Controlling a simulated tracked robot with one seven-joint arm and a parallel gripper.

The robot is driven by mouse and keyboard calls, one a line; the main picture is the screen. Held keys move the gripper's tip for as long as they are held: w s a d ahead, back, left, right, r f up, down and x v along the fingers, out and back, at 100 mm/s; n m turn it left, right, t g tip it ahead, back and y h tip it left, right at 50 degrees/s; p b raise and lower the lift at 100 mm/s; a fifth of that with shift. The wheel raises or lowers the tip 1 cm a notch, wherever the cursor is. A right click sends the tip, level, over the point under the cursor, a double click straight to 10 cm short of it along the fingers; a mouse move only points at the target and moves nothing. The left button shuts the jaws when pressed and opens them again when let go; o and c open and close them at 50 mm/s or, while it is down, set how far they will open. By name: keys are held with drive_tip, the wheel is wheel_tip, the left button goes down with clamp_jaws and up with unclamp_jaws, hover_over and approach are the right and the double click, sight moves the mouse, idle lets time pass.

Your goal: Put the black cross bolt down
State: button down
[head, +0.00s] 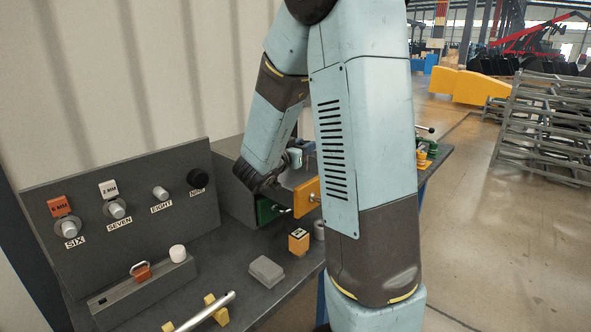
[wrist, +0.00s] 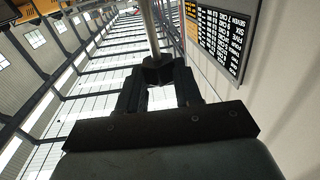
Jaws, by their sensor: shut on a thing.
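My gripper (wrist: 158,92) shows in the wrist view with its two dark fingers closed on the black cross bolt (wrist: 157,69). I see a black faceted piece between the fingertips and a silver shaft pointing away from the gripper, up out of the picture. The bolt is clear of any surface in the wrist view, with roof and wall behind it. In the head view my arm hides the gripper and the bolt.
A dark panel (head: 150,160) with numbered fittings stands behind the dark bench (head: 225,258). On the bench are a grey block (head: 266,271), a yellow-and-black cube (head: 298,241), a slotted rail (head: 140,292) and a silver rod (head: 205,312) on yellow supports. A lettered board (wrist: 217,30) hangs on the wall.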

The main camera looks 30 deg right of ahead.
drive_tip(key=shift+w+d+f, duration=0.1)
drive_tip(key=shift+w+f, duration=0.85)
drive_tip(key=shift+f, duration=0.6)
drive_tip(key=shift+w+d+f, duration=0.1)
drive_tip(key=shift+w+f, duration=0.9)
drive_tip(key=shift+f, duration=0.6)
drive_tip(key=shift+w+d+f, duration=0.1)
drive_tip(key=shift+w+f, duration=0.85)
drive_tip(key=shift+f, duration=0.6)
drive_tip(key=shift+a+f, duration=0.1)
drive_tip(key=c, duration=0.8)
unclamp_jaws()
drive_tip(key=shift+o, duration=0.2)
